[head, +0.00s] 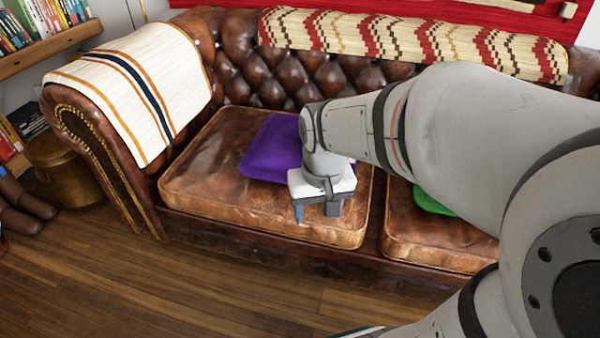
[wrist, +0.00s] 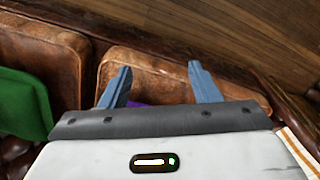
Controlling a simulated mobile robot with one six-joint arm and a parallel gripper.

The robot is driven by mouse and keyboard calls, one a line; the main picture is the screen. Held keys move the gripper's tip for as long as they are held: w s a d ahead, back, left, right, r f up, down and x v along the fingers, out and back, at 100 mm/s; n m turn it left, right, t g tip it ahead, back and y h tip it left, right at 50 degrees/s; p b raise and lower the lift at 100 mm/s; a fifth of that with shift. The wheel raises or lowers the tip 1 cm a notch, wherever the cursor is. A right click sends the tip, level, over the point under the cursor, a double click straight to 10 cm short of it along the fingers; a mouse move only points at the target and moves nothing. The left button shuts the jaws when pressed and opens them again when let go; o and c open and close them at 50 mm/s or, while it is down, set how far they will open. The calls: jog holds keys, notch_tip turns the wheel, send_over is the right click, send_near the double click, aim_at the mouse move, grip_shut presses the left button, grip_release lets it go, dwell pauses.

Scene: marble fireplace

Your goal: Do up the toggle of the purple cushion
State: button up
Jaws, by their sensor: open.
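The purple cushion (head: 270,152) lies on the left seat of the brown leather sofa in the head view. My arm and gripper hide its right part. Only a sliver of purple (wrist: 137,104) shows at the gripper's edge in the wrist view. I cannot see the toggle in either view. My gripper (head: 315,212) is over the left seat, at the cushion's front right. In the wrist view my gripper (wrist: 157,85) has its two blue fingers wide apart, with only the leather seat behind and nothing between them.
A green cushion (head: 432,201) lies on the right seat (head: 440,240), mostly behind my arm. A striped throw (head: 140,85) covers the left armrest, and a patterned one (head: 410,38) covers the backrest. The wooden floor (head: 150,285) in front is clear at left.

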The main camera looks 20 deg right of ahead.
jog(key=shift+s+f, duration=0.1)
jog(key=shift+s, duration=0.25)
jog(key=shift+c, duration=0.3)
